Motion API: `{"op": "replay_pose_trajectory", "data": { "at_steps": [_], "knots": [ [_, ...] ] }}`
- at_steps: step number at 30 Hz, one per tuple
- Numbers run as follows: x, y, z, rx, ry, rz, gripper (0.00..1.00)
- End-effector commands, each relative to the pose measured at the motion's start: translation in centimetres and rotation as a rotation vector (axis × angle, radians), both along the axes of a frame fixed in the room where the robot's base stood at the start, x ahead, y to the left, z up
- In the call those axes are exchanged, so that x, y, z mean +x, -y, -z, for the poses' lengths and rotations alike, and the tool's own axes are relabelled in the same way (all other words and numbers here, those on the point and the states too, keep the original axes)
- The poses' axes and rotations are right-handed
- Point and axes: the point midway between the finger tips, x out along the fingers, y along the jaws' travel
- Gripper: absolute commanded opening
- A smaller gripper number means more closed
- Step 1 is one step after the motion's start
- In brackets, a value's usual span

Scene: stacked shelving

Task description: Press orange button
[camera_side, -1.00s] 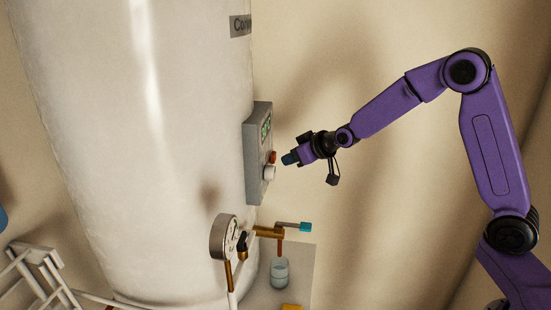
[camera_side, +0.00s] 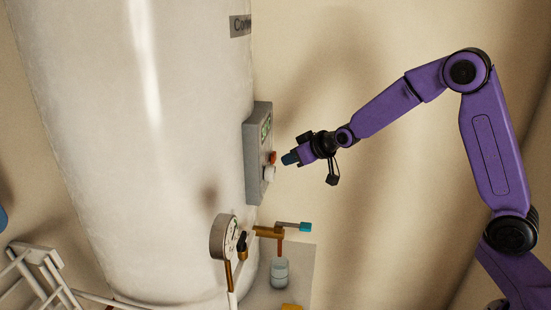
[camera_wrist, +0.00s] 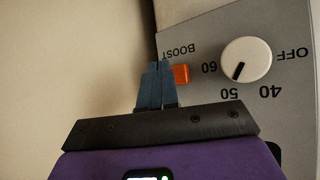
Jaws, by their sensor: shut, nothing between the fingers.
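The orange button (camera_side: 273,157) sits on the front of a grey control box (camera_side: 254,165) fixed to a large white tank. In the wrist view the orange button (camera_wrist: 181,75) shows beside the word BOOST, partly hidden behind my fingertips. My gripper (camera_side: 287,159) is shut and empty, its blue fingertips pointing at the box just right of the button. In the side view a small gap shows between the fingertips and the button. In the wrist view the shut fingertips (camera_wrist: 158,66) overlap the button's left edge.
A white dial (camera_wrist: 246,60) marked OFF, 40, 50 and 60 is close to the button; it also shows in the side view (camera_side: 269,174). Below are a round gauge (camera_side: 224,237), a tap with a blue handle (camera_side: 305,227) and a glass (camera_side: 279,273).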

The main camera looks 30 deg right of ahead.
Motion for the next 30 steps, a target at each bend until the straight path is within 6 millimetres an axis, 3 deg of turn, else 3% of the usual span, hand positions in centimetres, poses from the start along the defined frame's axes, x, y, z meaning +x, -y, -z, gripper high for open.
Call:
{"op": "replay_pose_trajectory", "data": {
  "at_steps": [30],
  "knots": [
    [0.83, -0.84, 0.02, 0.000, 0.000, 0.000, 0.00]
  ]
}}
